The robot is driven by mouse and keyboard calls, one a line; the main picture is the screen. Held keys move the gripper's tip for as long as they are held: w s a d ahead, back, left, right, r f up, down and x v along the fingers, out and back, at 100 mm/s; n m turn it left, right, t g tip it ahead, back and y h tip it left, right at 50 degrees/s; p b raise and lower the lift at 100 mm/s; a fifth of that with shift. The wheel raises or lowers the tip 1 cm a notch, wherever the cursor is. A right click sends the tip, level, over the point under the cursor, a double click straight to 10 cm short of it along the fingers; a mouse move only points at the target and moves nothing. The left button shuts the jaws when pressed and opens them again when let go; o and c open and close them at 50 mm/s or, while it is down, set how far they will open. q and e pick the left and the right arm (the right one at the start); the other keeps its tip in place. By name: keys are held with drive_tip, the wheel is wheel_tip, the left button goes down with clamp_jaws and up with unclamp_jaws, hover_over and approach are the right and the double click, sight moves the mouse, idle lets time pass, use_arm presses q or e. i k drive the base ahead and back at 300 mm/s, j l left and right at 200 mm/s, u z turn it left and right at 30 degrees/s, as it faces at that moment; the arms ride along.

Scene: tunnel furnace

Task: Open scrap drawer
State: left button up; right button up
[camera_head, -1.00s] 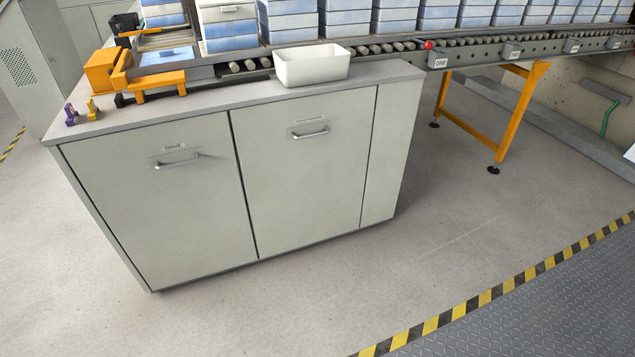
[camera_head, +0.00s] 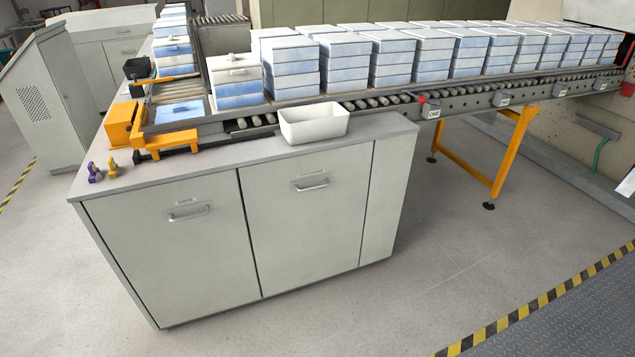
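A grey cabinet stands in the middle of the head view with two large drawer fronts. The left drawer front (camera_head: 172,252) has a metal bar handle (camera_head: 188,215) and a small label above it, too small to read. The right drawer front (camera_head: 305,230) has a like handle (camera_head: 312,186) and a label, also unreadable. Both fronts sit flush with the cabinet, so both drawers look shut. I cannot tell which one is the scrap drawer. Neither of my grippers shows in the view.
A white open bin (camera_head: 314,123) stands on the countertop (camera_head: 230,157). Behind it, a roller conveyor (camera_head: 455,106) carries several stacks of blue-and-white boxes. An orange fixture (camera_head: 125,124) sits at the counter's left. The floor (camera_head: 400,300) before the cabinet is clear, with a yellow-black stripe (camera_head: 540,305) at right.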

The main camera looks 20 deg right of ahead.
sight(306, 213)
drive_tip(key=i+z, duration=0.15)
drive_tip(key=z, duration=0.3)
drive_tip(key=i+z, duration=0.2)
drive_tip(key=z, duration=0.25)
drive_tip(key=i+j+z, duration=0.15)
drive_tip(key=z, duration=0.3)
drive_tip(key=i+j+z, duration=0.1)
drive_tip(key=i+j, duration=0.2)
drive_tip(key=i+j+z, duration=0.15)
drive_tip(key=i+j, duration=0.2)
drive_tip(key=j, duration=0.15)
drive_tip(key=i+j+z, duration=0.1)
drive_tip(key=i+j, duration=0.15)
drive_tip(key=j, duration=0.2)
